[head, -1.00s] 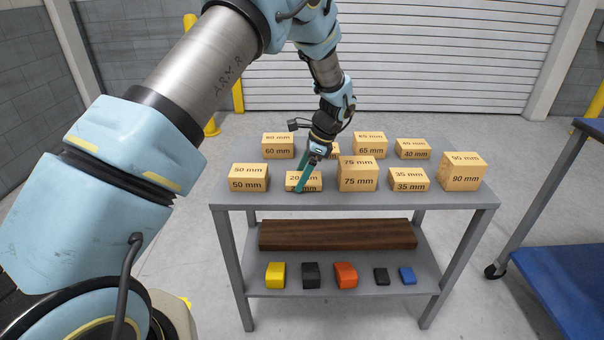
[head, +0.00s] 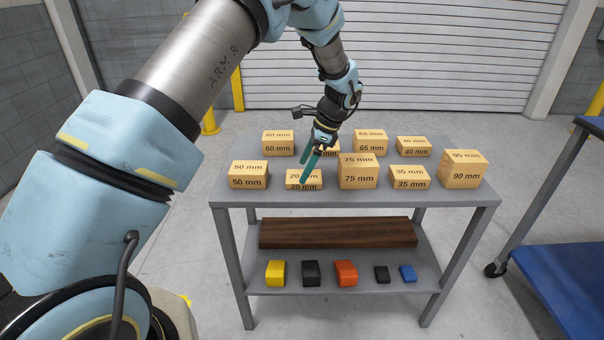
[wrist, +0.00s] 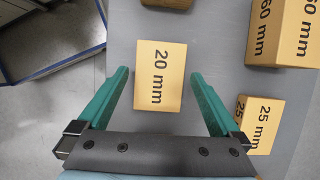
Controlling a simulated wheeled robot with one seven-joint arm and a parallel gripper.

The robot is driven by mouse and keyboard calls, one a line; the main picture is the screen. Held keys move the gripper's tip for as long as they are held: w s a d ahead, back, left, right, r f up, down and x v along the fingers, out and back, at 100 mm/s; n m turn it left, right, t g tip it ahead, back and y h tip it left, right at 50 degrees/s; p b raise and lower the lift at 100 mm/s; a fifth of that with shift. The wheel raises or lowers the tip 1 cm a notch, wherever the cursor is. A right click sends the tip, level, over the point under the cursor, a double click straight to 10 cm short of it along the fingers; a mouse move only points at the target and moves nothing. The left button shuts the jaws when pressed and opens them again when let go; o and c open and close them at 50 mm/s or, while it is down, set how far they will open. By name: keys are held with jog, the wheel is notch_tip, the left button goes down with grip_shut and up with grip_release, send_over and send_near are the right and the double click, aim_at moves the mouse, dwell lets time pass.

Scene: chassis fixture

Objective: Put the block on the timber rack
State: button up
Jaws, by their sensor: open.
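Several light-wood blocks with size labels stand on the grey upper shelf. The block marked 20 mm (head: 313,181) is in the front row, between the 50 mm and 75 mm blocks; it also shows in the wrist view (wrist: 160,78). My gripper (head: 308,168) is open and empty, with its green fingers pointing down at the 20 mm block. In the wrist view my fingers (wrist: 160,73) appear on either side of that block with gaps; the remaining height cannot be told. A dark timber piece (head: 338,234) lies along the lower shelf. I cannot tell which thing is the timber rack.
The 50 mm block (head: 248,176) and 75 mm block (head: 357,174) flank closely. The 25 mm block (wrist: 258,126) stands behind, partly hidden in the head view. Small coloured blocks line the lower shelf's front. A blue cart (head: 565,285) stands at right.

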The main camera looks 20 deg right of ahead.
jog(key=b+v, duration=0.1)
jog(key=v, duration=0.8)
jog(key=w+a+r+n+g+h, duration=0.1)
jog(key=a+n, duration=0.4)
jog(key=a, duration=0.6)
jog(key=w+a+r+n+h, duration=0.15)
jog(key=a+n, duration=0.35)
jog(key=a, duration=0.6)
jog(key=s+a+n+h, duration=0.1)
jog(key=s+a+n, duration=0.4)
jog(key=a, duration=0.4)
jog(key=s+a+n, duration=0.6)
jog(key=a+n, duration=0.1)
jog(key=a, duration=0.2)
jog(key=shift+s+a+f+t+h, duration=0.3)
jog(key=shift+a+f+t+h, duration=0.05)
jog(key=shift+f+t, duration=0.05)
